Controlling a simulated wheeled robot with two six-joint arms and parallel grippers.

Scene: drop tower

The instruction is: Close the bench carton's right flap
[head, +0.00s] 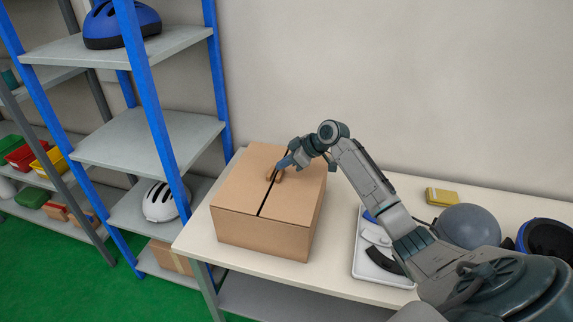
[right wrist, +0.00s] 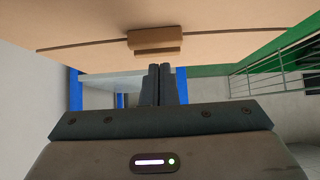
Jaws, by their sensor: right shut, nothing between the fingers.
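The brown bench carton (head: 262,236) stands on the bench (head: 345,290). Both top flaps look flat, with a thin dark seam between them. The right flap (head: 296,203) lies right of the seam; the left flap (head: 236,190) lies left. A small brown tab (right wrist: 155,42) shows near the seam in the right wrist view. My right gripper (head: 283,163) is at the top of the carton, close to the tab near the back. Its fingers (right wrist: 163,84) are together and empty; I cannot tell whether they touch the carton. My left gripper is not in view.
A white tray (head: 362,268) lies right of the carton, under my right arm. A yellow box (head: 442,196), a grey dome (head: 467,225) and a blue-black helmet (head: 548,238) are farther right. A blue-post shelf (head: 147,138) with helmets stands close on the left.

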